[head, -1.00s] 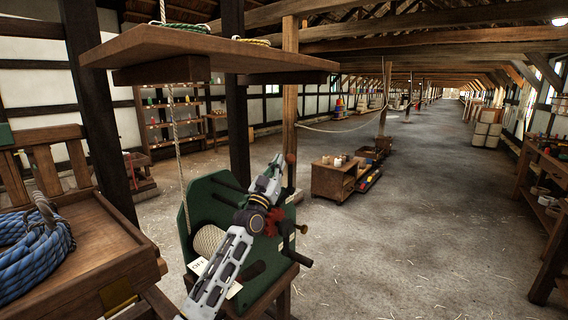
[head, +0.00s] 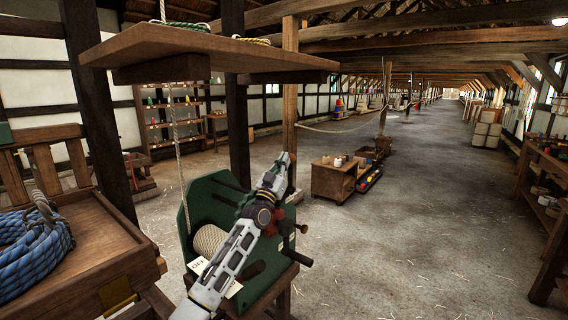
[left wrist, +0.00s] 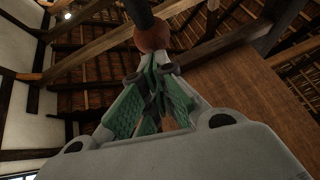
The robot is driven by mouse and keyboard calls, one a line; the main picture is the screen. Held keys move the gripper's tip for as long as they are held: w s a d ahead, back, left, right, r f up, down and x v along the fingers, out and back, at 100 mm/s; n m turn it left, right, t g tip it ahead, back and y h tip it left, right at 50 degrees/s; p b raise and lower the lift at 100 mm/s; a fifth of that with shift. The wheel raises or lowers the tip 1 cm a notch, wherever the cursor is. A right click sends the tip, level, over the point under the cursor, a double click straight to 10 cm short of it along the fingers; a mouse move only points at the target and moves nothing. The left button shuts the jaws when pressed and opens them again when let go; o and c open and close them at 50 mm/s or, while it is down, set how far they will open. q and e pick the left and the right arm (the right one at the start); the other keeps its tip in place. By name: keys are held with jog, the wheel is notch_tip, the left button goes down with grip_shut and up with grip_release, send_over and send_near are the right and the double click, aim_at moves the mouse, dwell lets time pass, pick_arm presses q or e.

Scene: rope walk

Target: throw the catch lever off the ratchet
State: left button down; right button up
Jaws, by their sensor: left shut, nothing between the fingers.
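The winch (head: 222,200) has green side plates and a drum wound with pale rope (head: 208,240). Its red ratchet wheel (head: 277,217) is mostly hidden behind my left arm. My left gripper (head: 281,164) is shut and empty, reaching up in front of the winch. The catch lever's reddish-brown ball knob (head: 292,157) shows at the fingertips. In the left wrist view the knob (left wrist: 152,36) on a dark rod sits just beyond the closed green-padded fingers (left wrist: 151,78). I cannot tell whether they touch it. My right gripper is not in view.
A wooden shelf (head: 200,50) overhangs the winch, with a rope running down from it. A crank handle (head: 298,258) sticks out at the winch's right. A wooden bench (head: 75,250) with blue rope coils (head: 35,248) stands at left. The floor to the right is open.

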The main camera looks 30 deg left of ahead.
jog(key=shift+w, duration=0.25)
